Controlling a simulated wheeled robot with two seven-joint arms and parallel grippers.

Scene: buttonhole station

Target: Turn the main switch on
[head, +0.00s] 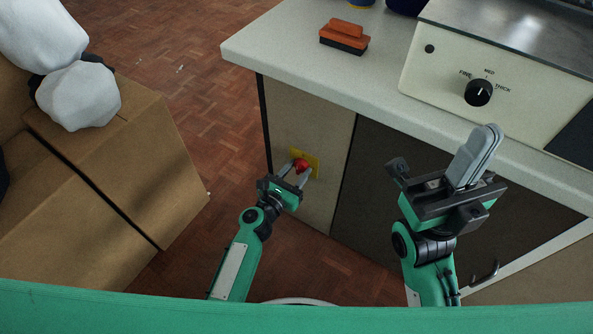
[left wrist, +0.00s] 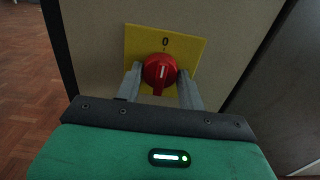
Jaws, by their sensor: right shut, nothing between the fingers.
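The main switch is a red rotary knob (left wrist: 160,72) on a yellow plate (left wrist: 193,48) marked 0 at its top. Its grip stands about vertical, with its white line below the 0. In the head view the red knob (head: 300,165) sits low on the cabinet's side panel. My left gripper (head: 295,176) is at the switch, its fingers spread on both sides of the knob. In the left wrist view I cannot tell whether the fingers touch it. My right gripper (head: 475,155) is shut and empty, in front of the cabinet, away from the switch.
The pale worktop (head: 290,62) overhangs the cabinet above the switch. It carries an orange-brown brush (head: 345,36) and a machine with a black FINE–THICK dial (head: 478,92). Cardboard boxes (head: 140,165) with white bundles stand at left. Parquet floor (head: 215,90) lies free between them.

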